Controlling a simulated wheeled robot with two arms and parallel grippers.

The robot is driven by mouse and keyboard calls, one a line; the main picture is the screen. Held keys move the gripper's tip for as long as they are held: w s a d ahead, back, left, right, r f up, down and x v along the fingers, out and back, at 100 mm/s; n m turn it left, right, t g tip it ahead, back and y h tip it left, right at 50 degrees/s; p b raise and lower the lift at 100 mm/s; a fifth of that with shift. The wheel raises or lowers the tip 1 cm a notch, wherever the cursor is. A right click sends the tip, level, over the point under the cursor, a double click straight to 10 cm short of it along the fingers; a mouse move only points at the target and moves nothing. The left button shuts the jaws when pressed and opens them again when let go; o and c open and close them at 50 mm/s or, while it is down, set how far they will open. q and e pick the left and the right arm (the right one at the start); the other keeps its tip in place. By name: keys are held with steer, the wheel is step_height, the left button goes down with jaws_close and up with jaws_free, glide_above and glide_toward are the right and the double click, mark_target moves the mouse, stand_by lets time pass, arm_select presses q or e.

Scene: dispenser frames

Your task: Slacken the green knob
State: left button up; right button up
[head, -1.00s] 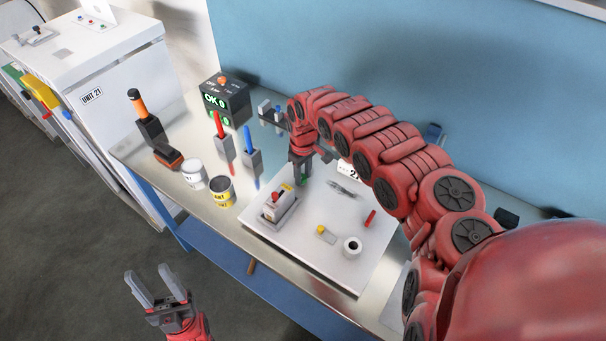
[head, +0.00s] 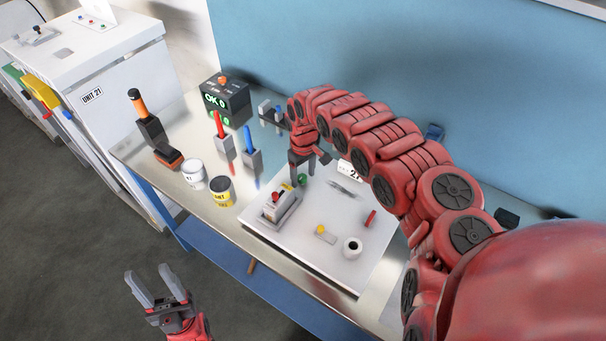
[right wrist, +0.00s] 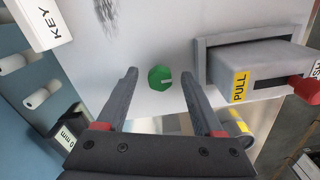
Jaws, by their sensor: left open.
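The green knob (head: 302,179) stands on the white panel (head: 335,268) near its far left edge. My left gripper (head: 154,286) is open and empty, low at the left beyond the bench's front edge.
Close to the knob is a grey box marked PULL (right wrist: 270,70) with a red part. A KEY label block (right wrist: 40,22) is on the other side. Cans (head: 222,191) stand left.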

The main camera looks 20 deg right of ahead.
mark_target(303, 177)
steer(key=shift+r, duration=0.45)
step_height(303, 177, up, 16)
steer(key=b, duration=0.4)
steer(key=shift+r+b, duration=0.25)
steer(key=shift+b, duration=0.05)
